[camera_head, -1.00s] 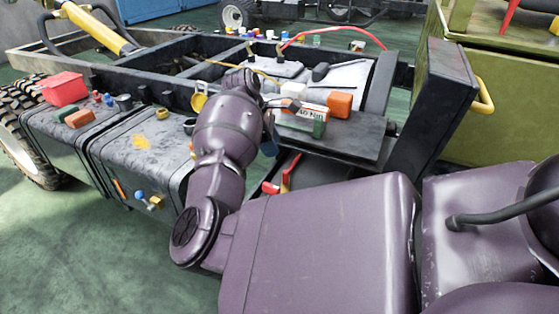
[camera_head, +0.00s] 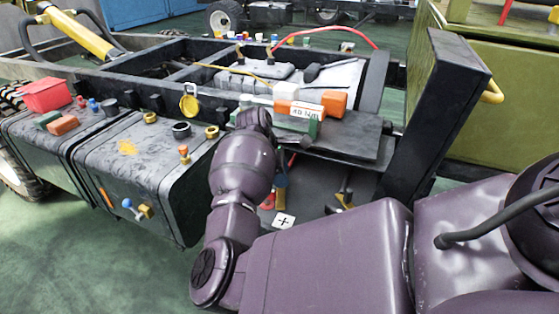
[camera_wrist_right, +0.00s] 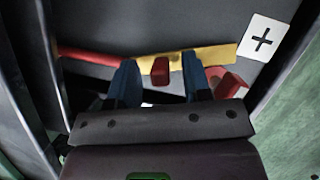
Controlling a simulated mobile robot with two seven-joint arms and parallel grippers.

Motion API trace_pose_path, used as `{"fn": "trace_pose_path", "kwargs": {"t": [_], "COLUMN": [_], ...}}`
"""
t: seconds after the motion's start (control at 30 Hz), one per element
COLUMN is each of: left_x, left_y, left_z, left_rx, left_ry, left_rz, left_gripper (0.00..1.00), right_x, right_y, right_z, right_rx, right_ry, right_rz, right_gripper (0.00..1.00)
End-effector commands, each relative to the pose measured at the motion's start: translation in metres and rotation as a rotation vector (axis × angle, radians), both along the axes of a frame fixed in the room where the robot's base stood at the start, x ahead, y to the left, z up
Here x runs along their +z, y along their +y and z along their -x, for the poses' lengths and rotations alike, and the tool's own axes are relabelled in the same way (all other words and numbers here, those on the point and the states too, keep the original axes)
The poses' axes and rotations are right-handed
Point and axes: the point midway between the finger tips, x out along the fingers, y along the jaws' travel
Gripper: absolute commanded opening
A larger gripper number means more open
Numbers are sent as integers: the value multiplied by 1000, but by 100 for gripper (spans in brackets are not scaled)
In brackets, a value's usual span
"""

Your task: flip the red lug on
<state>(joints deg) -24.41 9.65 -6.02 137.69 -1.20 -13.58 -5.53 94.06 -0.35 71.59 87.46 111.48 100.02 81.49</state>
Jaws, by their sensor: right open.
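A small red lug (camera_wrist_right: 161,70) stands out from a yellow strip (camera_wrist_right: 205,57) in the right wrist view. My right gripper (camera_wrist_right: 159,62) is open, with one blue finger on each side of the lug. I cannot tell whether either finger touches it. In the head view my right arm reaches down beside the chassis, and a blue finger of the right gripper (camera_head: 281,169) shows below the wrist. The lug cannot be made out clearly there, as my arm covers much of that spot. My left gripper is not in view.
A white plus-marked label (camera_wrist_right: 263,38) lies right of the yellow strip; it also shows in the head view (camera_head: 284,220). A red bar (camera_wrist_right: 88,54) and a red piece (camera_wrist_right: 232,84) flank the strip. A dark shelf (camera_head: 350,135) and upright post (camera_head: 435,110) stand close by.

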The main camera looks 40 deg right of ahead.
Motion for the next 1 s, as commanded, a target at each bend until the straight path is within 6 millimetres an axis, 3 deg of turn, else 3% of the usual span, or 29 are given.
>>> {"fn": "trace_pose_path", "kwargs": {"t": [0.33, 0.63, 1.0], "left_x": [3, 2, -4], "left_y": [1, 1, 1], "left_z": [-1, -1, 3], "left_rx": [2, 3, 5], "left_ry": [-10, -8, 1], "left_rz": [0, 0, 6], "left_gripper": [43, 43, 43], "right_x": [-2, -2, -5], "right_y": [-1, -1, -1], "right_z": [1, 1, 0], "right_rx": [0, 0, -73], "right_ry": [-1, -1, -1], "right_rz": [0, 0, -1], "right_gripper": [45, 0, 0]}}
